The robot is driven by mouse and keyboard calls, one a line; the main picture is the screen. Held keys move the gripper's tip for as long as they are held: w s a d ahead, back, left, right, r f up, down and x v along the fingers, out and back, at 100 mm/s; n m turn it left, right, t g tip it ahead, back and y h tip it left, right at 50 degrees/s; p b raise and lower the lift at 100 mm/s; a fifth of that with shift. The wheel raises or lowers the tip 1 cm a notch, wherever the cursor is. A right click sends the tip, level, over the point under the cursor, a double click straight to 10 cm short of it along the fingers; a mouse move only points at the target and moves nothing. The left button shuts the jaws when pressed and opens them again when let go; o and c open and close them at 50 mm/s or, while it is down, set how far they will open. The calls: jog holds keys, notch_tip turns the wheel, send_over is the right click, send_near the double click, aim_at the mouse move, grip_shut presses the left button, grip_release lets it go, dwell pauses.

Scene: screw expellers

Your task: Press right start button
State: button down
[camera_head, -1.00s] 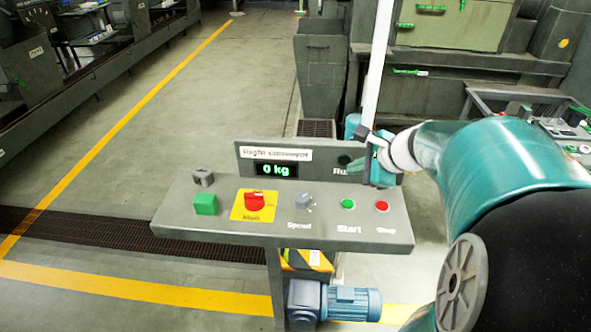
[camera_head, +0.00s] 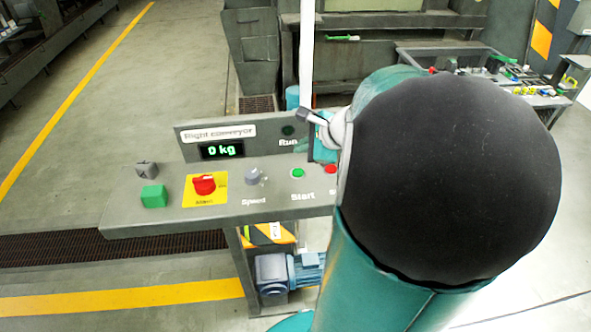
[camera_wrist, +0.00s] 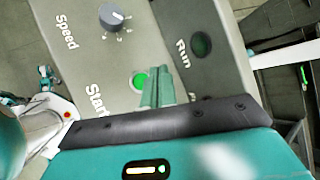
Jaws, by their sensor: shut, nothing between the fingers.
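The right conveyor panel (camera_head: 130,217) is a grey desk with a "Right conveyor" label and a "0 kg" display. Its green start button (camera_head: 298,173) sits above the "Start" label, and it also shows in the wrist view (camera_wrist: 139,81). In the wrist view my gripper (camera_wrist: 158,72) is shut and empty, its green fingers just right of the start button and partly overlapping its edge. I cannot tell whether they touch it. In the head view my arm hides the fingers. The dark "Run" lamp (camera_wrist: 201,44) is on the upright back plate.
A red button (camera_head: 331,169) is right of start, partly by my arm. The speed knob (camera_head: 253,176), red switch on a yellow plate (camera_head: 204,184) and green block (camera_head: 154,196) lie to the left. A motor (camera_head: 290,274) is below. Open floor lies left.

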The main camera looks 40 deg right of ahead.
aim_at(302, 174)
jog(key=shift+a+f, duration=0.1)
jog(key=shift+f, duration=2.4)
jog(key=shift+f, duration=0.4)
jog(key=shift+f, duration=0.45)
dwell(0.6)
jog(key=shift+r, duration=0.9)
jog(key=shift+r, duration=2.5)
